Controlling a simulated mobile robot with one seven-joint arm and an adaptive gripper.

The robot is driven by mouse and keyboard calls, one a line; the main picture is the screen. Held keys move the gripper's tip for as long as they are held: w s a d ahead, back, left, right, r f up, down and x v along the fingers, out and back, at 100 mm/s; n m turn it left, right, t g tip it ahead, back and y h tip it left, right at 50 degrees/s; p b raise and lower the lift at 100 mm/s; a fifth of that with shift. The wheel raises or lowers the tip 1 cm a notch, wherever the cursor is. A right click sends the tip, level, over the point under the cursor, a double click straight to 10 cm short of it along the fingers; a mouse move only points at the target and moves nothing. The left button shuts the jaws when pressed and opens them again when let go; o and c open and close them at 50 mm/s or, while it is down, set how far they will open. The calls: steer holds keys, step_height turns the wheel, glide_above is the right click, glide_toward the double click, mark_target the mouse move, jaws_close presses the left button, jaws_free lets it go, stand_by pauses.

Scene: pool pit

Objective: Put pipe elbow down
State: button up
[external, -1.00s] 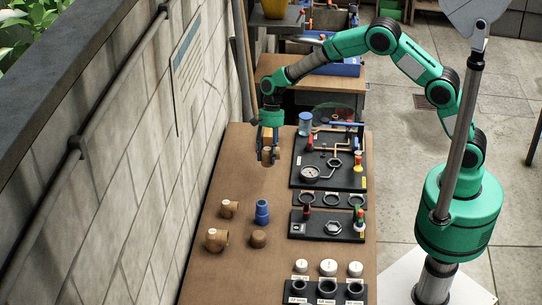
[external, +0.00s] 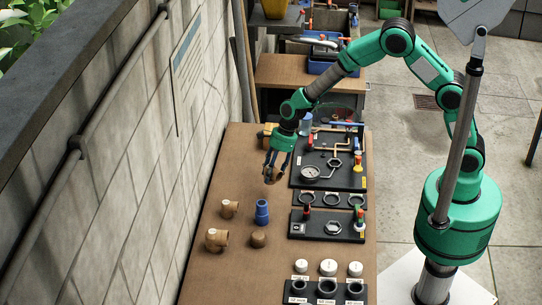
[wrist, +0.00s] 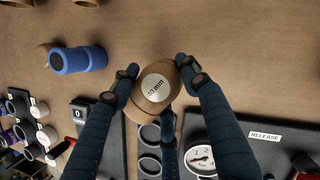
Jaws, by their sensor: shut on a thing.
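My gripper (external: 272,172) is shut on a brown pipe elbow (wrist: 155,92) with a round white label, which seems to read "40 mm". In the external view my gripper hangs tilted over the far half of the brown table (external: 222,190), left of the black panels. The elbow looks small and partly hidden there. Whether it touches the table is hard to tell.
Two brown elbows (external: 229,208) (external: 217,239), a blue fitting (external: 262,212) and a brown cap (external: 258,240) stand nearer the camera. A black three-ring holder (external: 332,199) and a gauge board (external: 311,172) lie to the right. Bare table lies between gripper and fittings.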

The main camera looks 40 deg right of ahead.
steer(key=shift+s+f+m+t, duration=0.25)
steer(key=shift+s+m+t, duration=0.2)
steer(key=shift+m, duration=0.35)
steer(key=w+a, duration=0.3)
steer(key=w, duration=0.1)
steer(key=w+a+f+b, duration=0.1)
steer(key=w+a, duration=0.3)
steer(key=w+a+b, duration=0.1)
steer(key=w+a, duration=0.2)
steer(key=w, duration=0.1)
steer(key=shift+w+a+f, duration=0.1)
steer(key=shift+a+f, duration=0.05)
steer(key=shift+f, duration=0.1)
steer(key=shift+f+b, duration=0.45)
steer(key=shift+f, duration=1.3)
steer(key=shift+f, duration=0.1)
steer(key=o, duration=1.2)
steer(key=shift+o, duration=0.2)
